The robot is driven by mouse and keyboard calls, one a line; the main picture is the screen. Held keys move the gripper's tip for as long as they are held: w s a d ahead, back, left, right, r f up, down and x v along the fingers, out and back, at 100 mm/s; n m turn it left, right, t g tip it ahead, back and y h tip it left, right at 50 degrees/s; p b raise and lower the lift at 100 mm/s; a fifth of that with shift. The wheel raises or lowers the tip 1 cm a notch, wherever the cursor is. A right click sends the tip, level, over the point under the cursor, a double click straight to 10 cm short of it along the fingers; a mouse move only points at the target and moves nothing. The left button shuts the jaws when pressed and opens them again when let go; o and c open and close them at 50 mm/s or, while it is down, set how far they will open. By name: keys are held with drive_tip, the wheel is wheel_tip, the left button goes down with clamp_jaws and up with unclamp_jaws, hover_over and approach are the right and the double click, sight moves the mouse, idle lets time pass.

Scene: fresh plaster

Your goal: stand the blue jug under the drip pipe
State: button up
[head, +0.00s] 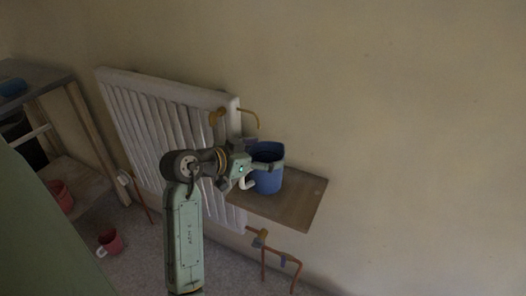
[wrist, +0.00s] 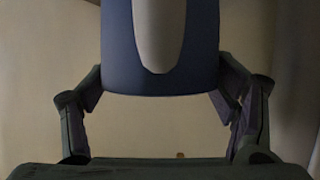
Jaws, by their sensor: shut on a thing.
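The blue jug (head: 268,179) is upright over the small brown shelf board (head: 293,206) beside the radiator; I cannot tell whether its base touches the board. My gripper (head: 259,168) is shut on the jug from its left side, near a pale handle (head: 247,184). In the wrist view the jug (wrist: 121,60) fills the upper middle, its pale handle (wrist: 158,35) facing the camera, with a finger of my gripper (wrist: 160,95) at each side. The thin brass drip pipe (head: 257,116) curves out from the radiator top, above and slightly left of the jug.
The white radiator (head: 150,113) stands against the wall behind my arm. Copper pipes (head: 282,258) run below the board. A shelf unit (head: 88,125) is at left, with a red container (head: 61,196). A red mug (head: 110,241) is on the floor. The wall at right is bare.

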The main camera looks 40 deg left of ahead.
drive_tip(key=o, duration=1.6)
drive_tip(key=shift+r, duration=0.1)
drive_tip(key=b+v, duration=0.3)
drive_tip(key=v, duration=0.9)
